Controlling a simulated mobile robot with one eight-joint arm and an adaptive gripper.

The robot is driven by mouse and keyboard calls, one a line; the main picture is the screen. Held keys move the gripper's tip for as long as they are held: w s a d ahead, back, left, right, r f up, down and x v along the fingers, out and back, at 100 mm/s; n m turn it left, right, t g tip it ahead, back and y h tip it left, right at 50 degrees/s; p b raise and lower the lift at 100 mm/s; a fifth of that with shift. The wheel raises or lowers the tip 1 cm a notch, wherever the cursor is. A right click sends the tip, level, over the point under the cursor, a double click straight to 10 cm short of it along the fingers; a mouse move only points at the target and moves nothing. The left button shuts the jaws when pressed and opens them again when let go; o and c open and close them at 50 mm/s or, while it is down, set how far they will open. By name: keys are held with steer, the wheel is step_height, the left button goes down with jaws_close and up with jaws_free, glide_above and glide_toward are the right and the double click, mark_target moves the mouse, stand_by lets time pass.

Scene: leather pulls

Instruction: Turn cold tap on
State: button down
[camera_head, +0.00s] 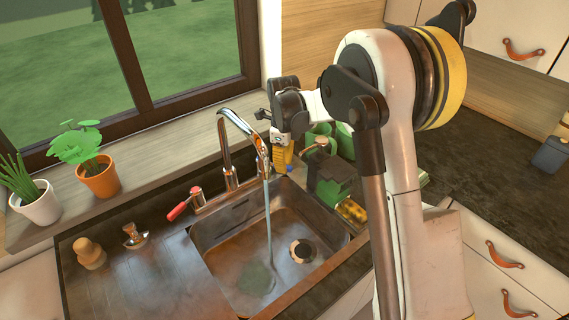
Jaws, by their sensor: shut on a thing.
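The chrome faucet (227,150) arches over the sink (222,232), and a stream of water (267,215) falls from its spout into the basin. The hot tap's red handle (180,209) is left of the spout base. The cold tap (263,165) is right of the spout base, partly covered by the spout and my gripper. My gripper (279,138) comes in from the right, just above the cold tap. It is shut on what looks like the cold tap's handle; the contact is mostly hidden.
A yellow bottle (283,158), green cups (318,134) and a dark green box (332,178) stand close below and right of my gripper. Potted plants (101,178) line the sill at left. A wooden knob-shaped item (89,253) stands on the left counter.

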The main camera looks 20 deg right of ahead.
stand_by(0.3)
steer(key=c, duration=1.4)
jaws_free()
steer(key=shift+r, duration=0.1)
step_height(320, 180, up, 12)
